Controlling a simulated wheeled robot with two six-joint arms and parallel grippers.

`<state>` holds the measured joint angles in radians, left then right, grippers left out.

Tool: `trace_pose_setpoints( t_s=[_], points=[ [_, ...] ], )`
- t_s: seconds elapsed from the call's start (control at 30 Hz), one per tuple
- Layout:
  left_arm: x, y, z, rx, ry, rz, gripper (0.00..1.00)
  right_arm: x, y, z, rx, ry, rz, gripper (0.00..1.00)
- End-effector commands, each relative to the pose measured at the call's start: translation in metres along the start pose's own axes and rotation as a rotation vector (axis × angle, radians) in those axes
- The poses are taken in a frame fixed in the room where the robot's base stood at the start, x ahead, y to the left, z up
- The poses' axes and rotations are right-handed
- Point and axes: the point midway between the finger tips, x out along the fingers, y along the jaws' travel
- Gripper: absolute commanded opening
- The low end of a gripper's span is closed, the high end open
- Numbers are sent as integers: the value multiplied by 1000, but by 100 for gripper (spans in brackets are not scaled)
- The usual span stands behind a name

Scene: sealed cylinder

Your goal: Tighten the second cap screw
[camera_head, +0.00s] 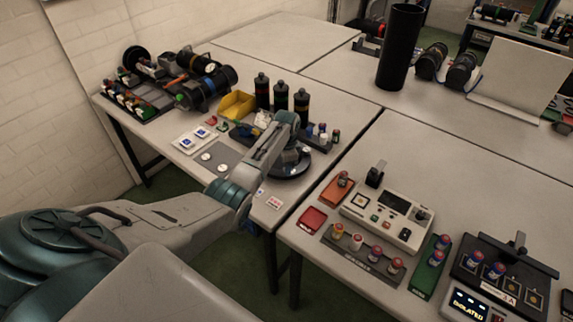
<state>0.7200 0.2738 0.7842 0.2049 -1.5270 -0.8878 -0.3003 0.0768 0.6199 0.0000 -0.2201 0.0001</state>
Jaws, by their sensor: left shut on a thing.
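My left arm comes in from the left and reaches over the near left table. My left gripper (293,148) points down at a dark round fixture (292,170) near the table's right edge. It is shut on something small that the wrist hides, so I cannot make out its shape. The cap screws are too small or hidden to tell apart. My right gripper is not in view.
Several dark bottles (262,91), a yellow bin (237,105) and a rack of small vials (321,135) stand around the fixture. A control box (388,217) and vial racks are on the right table. A tall black cylinder (399,48) stands behind. The far table (285,38) is mostly clear.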

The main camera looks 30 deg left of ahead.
Motion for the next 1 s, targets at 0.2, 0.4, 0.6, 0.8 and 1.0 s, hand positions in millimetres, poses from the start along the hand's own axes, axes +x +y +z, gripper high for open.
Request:
trace_pose_setpoints(
  t_s=[0.2,0.4,0.6,0.8,1.0],
  points=[
    [-7,-4,-2,206,7,-10,2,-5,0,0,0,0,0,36],
    [-7,-4,-3,396,6,-12,2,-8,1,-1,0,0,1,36],
    [-8,-5,-3,585,6,-15,2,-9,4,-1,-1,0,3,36],
    [-8,-5,-3,775,4,-17,2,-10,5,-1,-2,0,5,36],
    [-8,-5,-3,965,3,-18,2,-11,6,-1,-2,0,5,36]
  ],
)
